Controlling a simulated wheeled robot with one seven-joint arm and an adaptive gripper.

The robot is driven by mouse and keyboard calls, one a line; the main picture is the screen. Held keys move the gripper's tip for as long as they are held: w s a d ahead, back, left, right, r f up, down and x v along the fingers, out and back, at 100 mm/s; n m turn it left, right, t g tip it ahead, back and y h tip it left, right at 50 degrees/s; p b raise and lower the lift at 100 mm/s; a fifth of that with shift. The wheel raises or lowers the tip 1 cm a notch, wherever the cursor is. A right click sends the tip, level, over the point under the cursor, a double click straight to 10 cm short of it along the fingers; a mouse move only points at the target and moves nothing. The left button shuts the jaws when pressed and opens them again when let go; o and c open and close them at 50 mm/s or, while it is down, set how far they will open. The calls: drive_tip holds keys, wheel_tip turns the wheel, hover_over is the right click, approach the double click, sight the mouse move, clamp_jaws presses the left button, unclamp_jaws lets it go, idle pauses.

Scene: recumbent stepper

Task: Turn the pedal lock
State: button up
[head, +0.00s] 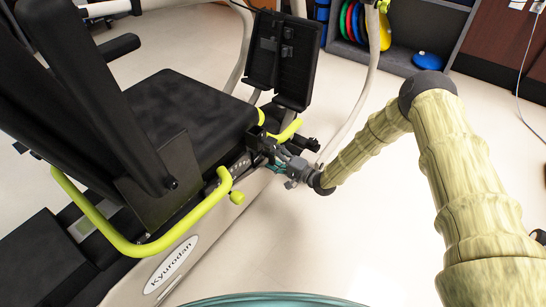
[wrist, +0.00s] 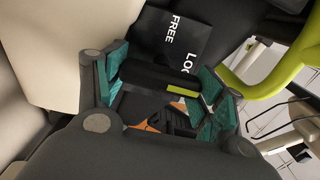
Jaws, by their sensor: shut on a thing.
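The pedal lock (wrist: 150,76) is a black bar-like lever with a small yellow-green stripe near its right end. It shows in the middle of the wrist view, beside a black label (wrist: 188,42) reading "FREE" and "LO", the rest of that word covered. My gripper (wrist: 163,88) is shut on the lever, with teal-padded fingers at its left and right ends. In the head view my gripper (head: 273,160) reaches the side of the stepper below the seat front. The lock itself is hard to make out there.
The stepper's black seat (head: 185,115) and yellow-green side rail (head: 150,245) are left of my gripper. A black footplate (head: 285,65) stands behind it. A pale curved handle bar (head: 360,100) rises close by. The floor (head: 370,215) to the right is clear.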

drive_tip(key=shift+w, duration=0.1)
drive_tip(key=o, duration=1)
drive_tip(key=shift+o, duration=0.2)
drive_tip(key=v, duration=1.2)
